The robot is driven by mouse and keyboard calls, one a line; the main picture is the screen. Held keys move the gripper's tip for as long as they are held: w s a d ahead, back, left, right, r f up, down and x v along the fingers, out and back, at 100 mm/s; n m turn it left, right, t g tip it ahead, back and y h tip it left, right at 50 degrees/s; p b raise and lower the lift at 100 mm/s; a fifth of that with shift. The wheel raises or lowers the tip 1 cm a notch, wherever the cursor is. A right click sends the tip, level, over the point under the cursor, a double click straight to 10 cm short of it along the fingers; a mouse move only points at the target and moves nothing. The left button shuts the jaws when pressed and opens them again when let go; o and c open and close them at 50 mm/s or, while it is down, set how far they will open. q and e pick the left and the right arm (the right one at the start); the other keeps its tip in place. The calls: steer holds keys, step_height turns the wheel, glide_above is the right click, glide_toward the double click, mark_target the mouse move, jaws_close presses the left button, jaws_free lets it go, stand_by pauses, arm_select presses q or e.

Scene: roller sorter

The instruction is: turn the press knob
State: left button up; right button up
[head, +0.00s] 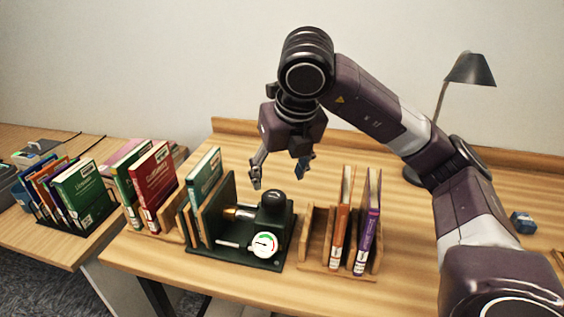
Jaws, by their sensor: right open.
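The press (240,259) is a dark green base on the table, with a metal rod and a round white gauge (265,245) at its front. The black rounded part at its right end looks like the press knob (273,201). A green book (204,177) stands upright at the press's left side by wooden boards. My right gripper (279,181) points down with its fingers spread, empty, above the knob and seemingly apart from it. The exact height gap is hard to tell. My left gripper is not in view.
A wooden rack (312,262) with orange and purple books stands right of the press. More upright books, including a red book (153,188), stand to the left. A dark lamp (470,70) and a small blue block (523,222) are at the right.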

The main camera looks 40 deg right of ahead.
steer(key=shift+v, duration=1.95)
